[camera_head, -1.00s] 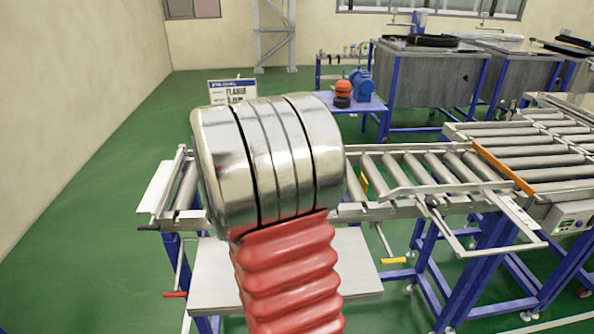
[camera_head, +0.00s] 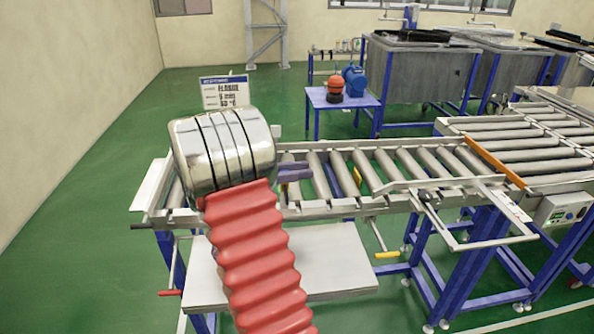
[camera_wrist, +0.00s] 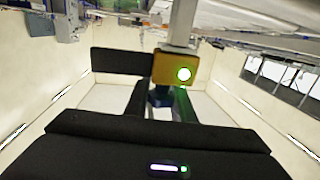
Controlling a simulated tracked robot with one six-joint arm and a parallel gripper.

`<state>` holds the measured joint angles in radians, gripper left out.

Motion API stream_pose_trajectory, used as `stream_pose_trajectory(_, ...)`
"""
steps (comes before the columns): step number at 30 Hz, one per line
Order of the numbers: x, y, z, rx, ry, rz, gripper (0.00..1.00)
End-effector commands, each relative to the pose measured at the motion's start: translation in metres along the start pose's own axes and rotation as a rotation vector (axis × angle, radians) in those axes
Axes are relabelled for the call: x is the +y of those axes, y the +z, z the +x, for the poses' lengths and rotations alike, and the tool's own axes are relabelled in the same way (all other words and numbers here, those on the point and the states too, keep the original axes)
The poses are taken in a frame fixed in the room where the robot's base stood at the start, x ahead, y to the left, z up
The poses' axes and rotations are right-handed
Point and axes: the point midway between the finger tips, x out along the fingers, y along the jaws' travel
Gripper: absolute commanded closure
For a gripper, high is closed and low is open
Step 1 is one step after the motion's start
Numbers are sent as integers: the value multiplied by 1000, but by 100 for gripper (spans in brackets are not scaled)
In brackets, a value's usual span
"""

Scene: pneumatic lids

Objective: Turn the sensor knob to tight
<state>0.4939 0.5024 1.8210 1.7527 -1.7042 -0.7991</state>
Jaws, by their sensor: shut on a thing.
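In the wrist view, a yellow sensor box (camera_wrist: 172,68) with a lit green-white light sits on a pale post. A small dark blue knob-like piece (camera_wrist: 160,96) shows just below it, between the two dark fingers of my gripper (camera_wrist: 160,106). My gripper appears shut on this piece; the contact is small and partly hidden by the fingers. Whether the knob stands at tight or loose cannot be read. In the head view, my silver and red arm hides the gripper and the sensor. Purple finger-like shapes (camera_head: 292,171) show just right of my arm, over the rollers.
A roller conveyor (camera_head: 400,200) runs right from my arm. A sign (camera_head: 224,92) stands behind it. A blue table (camera_head: 340,98) with orange and blue items and grey tanks (camera_head: 418,85) stand farther back. Green floor is clear on the left.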

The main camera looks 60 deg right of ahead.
Motion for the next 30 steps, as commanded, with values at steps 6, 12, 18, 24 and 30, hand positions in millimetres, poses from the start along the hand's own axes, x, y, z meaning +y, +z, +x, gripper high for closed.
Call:
stream_pose_trajectory(6, 1, -2, 2, 2, 39, 4, 100)
stream_pose_trajectory(12, 2, -2, 2, 3, 41, 4, 100)
stream_pose_trajectory(18, 2, -2, 2, 3, 40, 4, 74)
stream_pose_trajectory(24, 1, -1, 1, 2, 39, 3, 60)
stream_pose_trajectory(30, 1, -1, 0, 1, 38, 2, 59)
